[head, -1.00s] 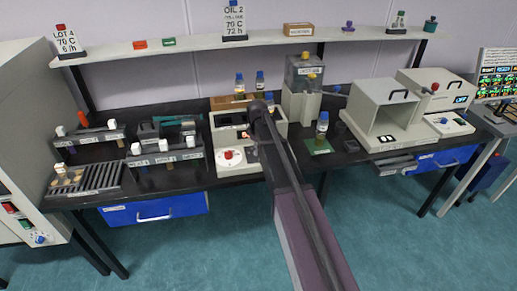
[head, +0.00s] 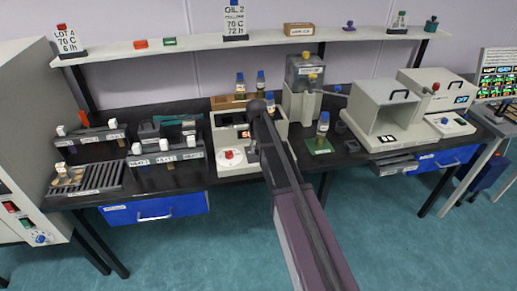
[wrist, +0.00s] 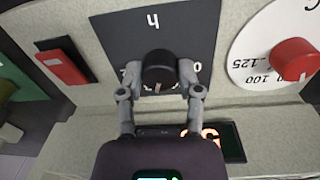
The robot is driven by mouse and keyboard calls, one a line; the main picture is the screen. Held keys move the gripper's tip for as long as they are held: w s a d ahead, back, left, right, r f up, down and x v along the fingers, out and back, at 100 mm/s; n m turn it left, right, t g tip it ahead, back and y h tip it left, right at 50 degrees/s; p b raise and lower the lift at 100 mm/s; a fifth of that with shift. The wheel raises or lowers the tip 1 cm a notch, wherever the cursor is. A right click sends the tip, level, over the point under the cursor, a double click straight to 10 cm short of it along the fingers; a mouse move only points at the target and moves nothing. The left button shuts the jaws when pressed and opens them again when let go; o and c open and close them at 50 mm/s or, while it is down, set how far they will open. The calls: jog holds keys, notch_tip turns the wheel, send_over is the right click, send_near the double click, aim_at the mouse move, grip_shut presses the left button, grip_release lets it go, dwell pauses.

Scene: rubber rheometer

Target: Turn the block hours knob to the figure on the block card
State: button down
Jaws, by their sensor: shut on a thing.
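In the wrist view my gripper (wrist: 159,76) has its two fingers closed on the sides of a black knob (wrist: 158,66). The knob sits on a dark panel (wrist: 150,28) marked "h", and its pale pointer line faces the gripper. Most figures around it are hidden by the fingers; a "0" shows at right. In the head view my arm covers part of the beige block unit (head: 222,170). Two cards stand on the shelf: one reads "LOT 4, 70 C, 6 h" (head: 67,40), the other "OIL 2, 70 C, 72 h" (head: 235,20). Which is the block card is unclear.
Beside the black knob are a white dial with a red knob (wrist: 294,60), a red rocker switch (wrist: 62,66) and a lit red display (wrist: 205,140), partly hidden. Tube racks (head: 165,152) stand left; a bottle (head: 322,125) stands right on the bench.

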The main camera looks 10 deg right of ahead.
jog(key=m, duration=0.5)
jog(key=shift+m, duration=0.3)
jog(key=m, duration=0.5)
jog(key=shift+a+m+g, duration=0.1)
jog(key=shift+m+g, duration=0.2)
jog(key=shift+m, duration=0.1)
jog(key=shift+c, duration=1.3)
grip_release()
jog(key=shift+w+n, duration=0.1)
jog(key=shift+n, duration=0.2)
